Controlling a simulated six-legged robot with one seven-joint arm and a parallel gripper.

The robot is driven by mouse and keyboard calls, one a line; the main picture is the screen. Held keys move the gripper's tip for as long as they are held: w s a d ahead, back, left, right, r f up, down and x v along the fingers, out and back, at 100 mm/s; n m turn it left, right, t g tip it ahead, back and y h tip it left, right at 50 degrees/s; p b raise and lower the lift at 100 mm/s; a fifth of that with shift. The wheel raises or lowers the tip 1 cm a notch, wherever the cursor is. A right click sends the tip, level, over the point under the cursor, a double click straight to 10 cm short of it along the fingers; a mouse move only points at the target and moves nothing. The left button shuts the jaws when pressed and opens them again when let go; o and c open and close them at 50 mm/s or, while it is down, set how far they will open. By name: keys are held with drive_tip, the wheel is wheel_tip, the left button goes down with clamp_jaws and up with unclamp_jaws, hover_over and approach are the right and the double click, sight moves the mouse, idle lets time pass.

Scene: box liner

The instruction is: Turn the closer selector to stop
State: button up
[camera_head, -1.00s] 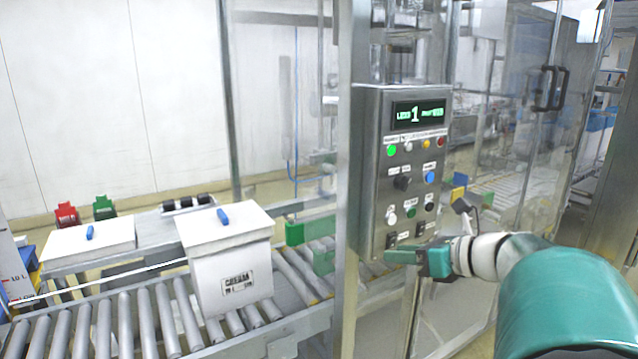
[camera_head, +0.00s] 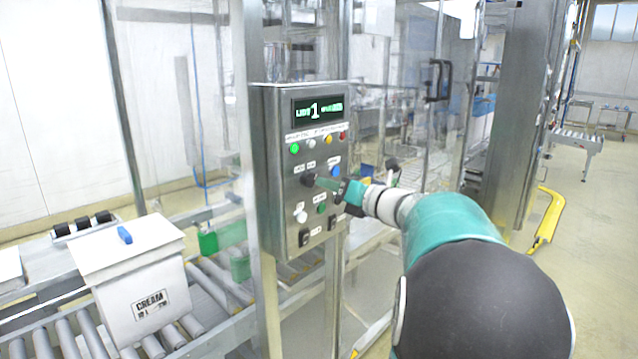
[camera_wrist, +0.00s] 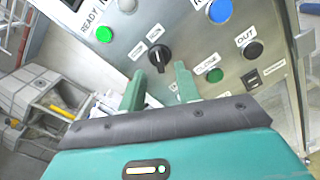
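The closer selector is a black rotary knob (camera_head: 308,180) on the front of the steel control panel (camera_head: 275,215). In the wrist view the knob (camera_wrist: 159,55) has a pale pointer line, with two small labels above and left of it, too small to read surely. My gripper (camera_head: 321,183) is at the panel, level with the knob. In the wrist view my gripper (camera_wrist: 160,82) is open, with its two green fingers apart and the knob just beyond and between their tips. Whether the fingers touch the knob cannot be told.
A green lamp (camera_wrist: 104,34), a blue button (camera_wrist: 220,11), a black OUT button (camera_wrist: 253,50) and a green button (camera_wrist: 215,75) surround the knob. A display (camera_head: 318,109) tops the panel. A white CREAM box (camera_head: 148,300) stands on the roller conveyor (camera_head: 215,285) at left.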

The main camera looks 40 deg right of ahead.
sight(314, 181)
drive_tip(key=w, duration=0.4)
drive_tip(key=shift+a, duration=0.25)
drive_tip(key=shift+s, duration=0.1)
drive_tip(key=shift+c, duration=0.2)
clamp_jaws()
drive_tip(key=shift+n, duration=0.3)
drive_tip(key=n, duration=0.5)
drive_tip(key=shift+a+n, duration=0.1)
drive_tip(key=shift+n, duration=0.3)
drive_tip(key=n, duration=0.5)
drive_tip(key=shift+n, duration=0.3)
